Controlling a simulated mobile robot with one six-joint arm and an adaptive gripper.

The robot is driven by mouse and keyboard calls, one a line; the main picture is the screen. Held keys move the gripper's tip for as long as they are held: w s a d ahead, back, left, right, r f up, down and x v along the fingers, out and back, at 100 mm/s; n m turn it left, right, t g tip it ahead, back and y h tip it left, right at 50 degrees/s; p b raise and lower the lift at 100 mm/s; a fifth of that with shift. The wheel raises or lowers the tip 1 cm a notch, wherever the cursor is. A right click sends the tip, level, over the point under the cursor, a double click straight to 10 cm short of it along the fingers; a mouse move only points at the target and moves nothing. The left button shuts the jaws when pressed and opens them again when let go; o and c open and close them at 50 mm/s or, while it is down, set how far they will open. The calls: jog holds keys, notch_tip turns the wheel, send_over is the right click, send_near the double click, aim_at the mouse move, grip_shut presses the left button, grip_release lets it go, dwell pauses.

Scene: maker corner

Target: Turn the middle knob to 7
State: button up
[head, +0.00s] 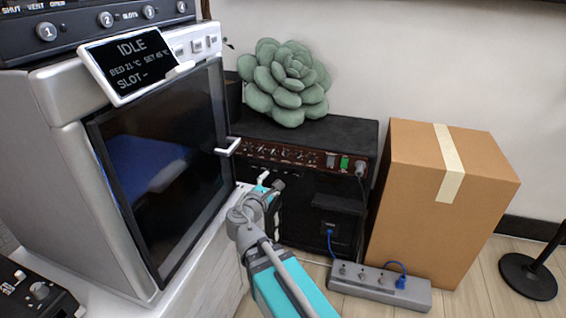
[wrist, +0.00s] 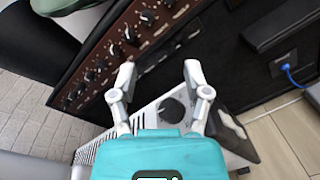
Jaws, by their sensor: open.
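A black amplifier (head: 318,131) stands on the floor in the head view, with a reddish-brown control panel (head: 262,150) along its upper front. A row of several small dark knobs (wrist: 115,48) on that panel shows diagonally in the wrist view. Their markings are too small to read, and I cannot tell where any pointer stands. My gripper (head: 271,184) is in front of the amplifier, below the panel. In the wrist view my gripper (wrist: 160,72) is open and empty. Its left fingertip appears close to the knob row, and I see no contact.
A grey printer-like machine (head: 72,140) with a dark door and white handle (head: 229,147) stands close on the left. A green succulent cushion (head: 286,84) sits on the amplifier. A cardboard box (head: 425,215) and a power strip (head: 365,286) with blue cables are at the right.

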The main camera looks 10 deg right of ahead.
aim_at(284, 156)
jog(key=shift+w+a+r+n+t, duration=0.1)
jog(key=shift+a+r+n+t, duration=0.1)
jog(key=shift+a+n, duration=0.15)
jog(key=shift+a+r+n+t, duration=0.1)
jog(key=shift+a+n+t, duration=0.1)
jog(key=shift+a+n, duration=0.15)
jog(key=shift+w+d, duration=0.15)
jog(key=x, duration=1.3)
jog(key=shift+w+d+f, duration=0.1)
jog(key=shift+w+d, duration=0.05)
jog(key=shift+w, duration=0.1)
grip_shut()
